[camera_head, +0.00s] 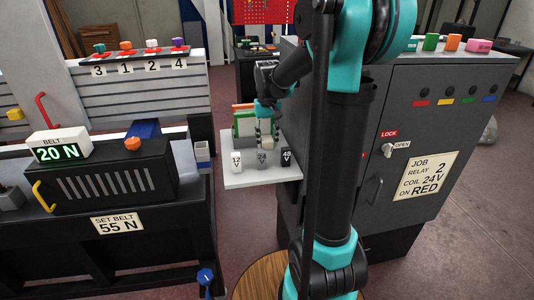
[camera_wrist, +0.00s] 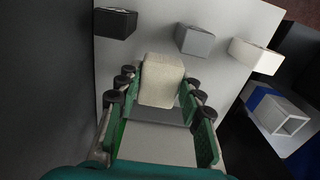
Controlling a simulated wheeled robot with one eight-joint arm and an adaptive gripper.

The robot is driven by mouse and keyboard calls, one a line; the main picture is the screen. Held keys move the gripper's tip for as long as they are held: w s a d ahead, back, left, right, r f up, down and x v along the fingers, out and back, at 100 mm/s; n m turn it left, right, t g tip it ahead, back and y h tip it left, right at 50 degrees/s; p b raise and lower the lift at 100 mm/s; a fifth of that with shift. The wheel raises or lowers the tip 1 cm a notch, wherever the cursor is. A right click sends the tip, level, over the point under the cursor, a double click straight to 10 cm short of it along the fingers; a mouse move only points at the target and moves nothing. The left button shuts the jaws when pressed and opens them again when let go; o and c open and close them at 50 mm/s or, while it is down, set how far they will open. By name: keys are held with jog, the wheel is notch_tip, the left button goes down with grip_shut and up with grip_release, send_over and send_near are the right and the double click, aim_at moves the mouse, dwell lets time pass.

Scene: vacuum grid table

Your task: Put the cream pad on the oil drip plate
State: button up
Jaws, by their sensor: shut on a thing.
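The cream pad (camera_wrist: 163,80) is a small rough pale block. My gripper (camera_wrist: 159,82) is shut on it, with dark round finger parts on both sides of it in the wrist view. In the head view my gripper (camera_head: 264,112) is over the small pale shelf (camera_head: 262,179), behind the labelled blocks. The pad's underside is hidden, so I cannot tell whether it touches the surface below. A grey strip (camera_wrist: 150,115) shows beneath the fingers. I cannot tell which surface is the oil drip plate.
Black (camera_wrist: 115,22), grey (camera_wrist: 195,40) and white (camera_wrist: 256,54) blocks stand in a row on the shelf. A hollow white box (camera_wrist: 279,117) lies beyond its edge. The grey cabinet (camera_head: 400,110) stands right; the belt machine (camera_head: 100,180) stands left.

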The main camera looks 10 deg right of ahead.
jog(key=shift+f, duration=2.85)
jog(key=shift+f, duration=0.1)
jog(key=o, duration=1)
jog(key=shift+o, duration=0.2)
